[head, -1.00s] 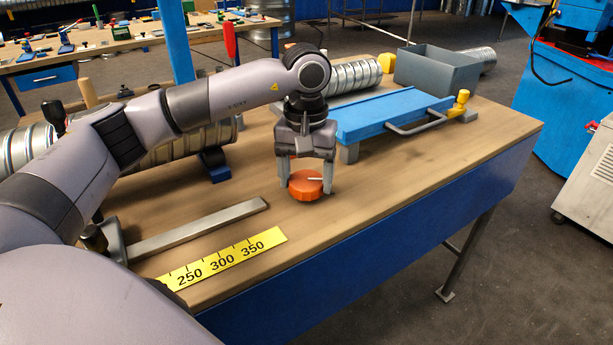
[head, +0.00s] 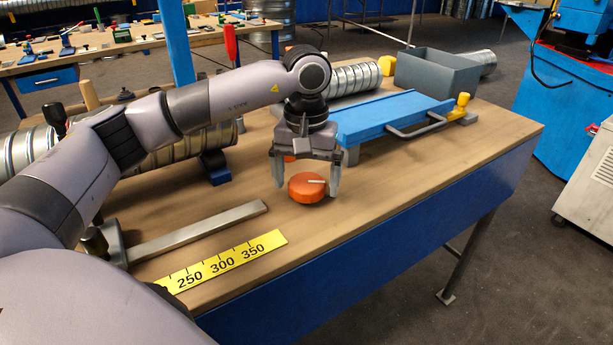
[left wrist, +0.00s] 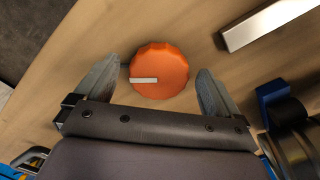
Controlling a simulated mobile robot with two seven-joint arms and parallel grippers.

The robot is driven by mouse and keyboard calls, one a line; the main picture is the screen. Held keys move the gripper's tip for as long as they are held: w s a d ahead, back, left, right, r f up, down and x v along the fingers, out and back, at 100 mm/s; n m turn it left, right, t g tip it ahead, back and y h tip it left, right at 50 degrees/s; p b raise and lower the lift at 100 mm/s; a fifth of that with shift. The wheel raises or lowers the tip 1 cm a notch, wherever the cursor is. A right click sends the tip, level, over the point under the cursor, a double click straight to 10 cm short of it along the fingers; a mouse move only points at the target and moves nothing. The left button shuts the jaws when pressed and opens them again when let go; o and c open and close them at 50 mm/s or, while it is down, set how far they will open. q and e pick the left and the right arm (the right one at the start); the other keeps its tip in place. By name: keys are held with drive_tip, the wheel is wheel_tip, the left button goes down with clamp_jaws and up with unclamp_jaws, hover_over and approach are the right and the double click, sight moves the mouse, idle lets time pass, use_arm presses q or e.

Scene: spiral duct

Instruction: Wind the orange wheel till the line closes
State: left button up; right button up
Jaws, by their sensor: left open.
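The orange wheel (head: 306,188) lies on the wooden bench top, a round knob with a scalloped rim and a white mark on its top. In the head view the white mark points right. In the left wrist view the wheel (left wrist: 159,71) sits between the two fingers, its mark pointing left. My left gripper (head: 307,190) is open, fingers pointing down on either side of the wheel, with a clear gap on each side. It also shows in the left wrist view (left wrist: 160,80). My right gripper is not in view. No line joined to the wheel can be made out.
A yellow scale (head: 222,261) and a grey metal bar (head: 198,231) lie in front. Spiral ducts (head: 180,154) lie behind my left arm. A blue plate (head: 390,115) with a grey handle and a grey bin (head: 437,70) stand at right. The front right bench top is clear.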

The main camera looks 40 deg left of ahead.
sight(306, 184)
use_arm(q)
drive_tip(key=shift+r, duration=3.55)
